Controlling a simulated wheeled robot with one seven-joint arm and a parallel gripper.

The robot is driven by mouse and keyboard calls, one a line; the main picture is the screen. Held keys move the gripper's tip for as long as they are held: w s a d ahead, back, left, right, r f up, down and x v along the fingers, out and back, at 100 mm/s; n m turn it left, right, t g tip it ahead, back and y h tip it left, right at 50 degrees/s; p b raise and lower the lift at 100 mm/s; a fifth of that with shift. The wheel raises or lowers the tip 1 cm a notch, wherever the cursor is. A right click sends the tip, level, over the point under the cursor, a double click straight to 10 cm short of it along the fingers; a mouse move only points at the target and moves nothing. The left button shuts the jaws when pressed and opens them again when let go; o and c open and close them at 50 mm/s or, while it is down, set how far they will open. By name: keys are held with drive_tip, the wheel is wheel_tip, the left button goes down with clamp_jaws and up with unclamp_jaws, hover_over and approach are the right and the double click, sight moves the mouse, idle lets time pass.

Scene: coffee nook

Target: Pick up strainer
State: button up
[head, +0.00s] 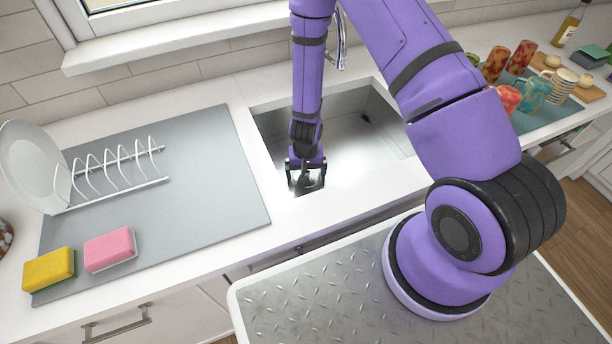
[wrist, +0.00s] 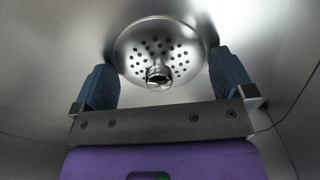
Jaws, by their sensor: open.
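The strainer (wrist: 150,52) is a round, shiny metal disc with small holes and a raised knob at its centre. It shows in the wrist view, lying on the metal floor of the sink. My gripper (head: 306,173) is inside the sink near its front left corner in the head view. In the wrist view its two blue-grey fingers are spread apart, one on each side of the strainer, with nothing held between them. I cannot tell whether the fingers touch its rim. In the head view the strainer cannot be made out clearly under my gripper.
The sink (head: 345,150) has steep walls close around my gripper. A grey mat (head: 205,200) to the left bears a white dish rack (head: 115,197) with a plate (head: 30,160), a pink sponge (head: 110,249) and a yellow sponge (head: 49,269). Several cups (head: 533,92) stand on the right.

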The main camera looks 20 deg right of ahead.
drive_tip(key=c, duration=0.6)
wheel_tip(320, 180, up, 18)
idle(0.8)
